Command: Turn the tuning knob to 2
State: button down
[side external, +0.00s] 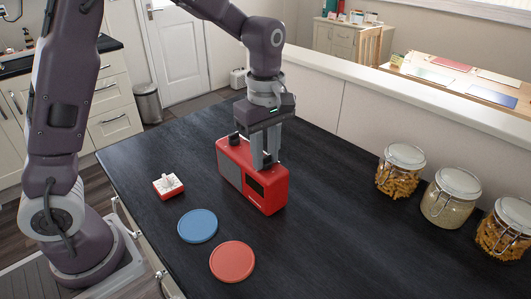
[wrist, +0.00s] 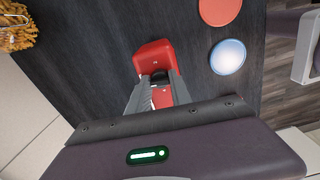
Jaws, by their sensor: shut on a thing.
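A red radio (side external: 236,173) with a grey speaker panel and a dark display stands upright on the dark worktop. My gripper (side external: 267,162) points down over the right part of its top, with its fingers closed in on a dark knob. In the wrist view that tuning knob (wrist: 159,75) shows dark between the two fingertips, and the red radio top (wrist: 152,58) extends past them. A second dark knob (side external: 234,140) sits at the left end of the radio's top. The scale marks and the number the knob points to are too small or hidden to read.
A small red and white object (side external: 168,185) lies left of the radio. A blue disc (side external: 198,226) and a red disc (side external: 232,261) lie in front. Several lidded jars (side external: 449,195) stand along the right side. The worktop between radio and jars is clear.

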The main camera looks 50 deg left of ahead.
jog(key=m, duration=0.8)
jog(key=shift+m, duration=0.3)
jog(key=m, duration=0.4)
jog(key=shift+m, duration=2.1)
jog(key=c, duration=1.1)
grip_release()
jog(key=shift+c, duration=0.2)
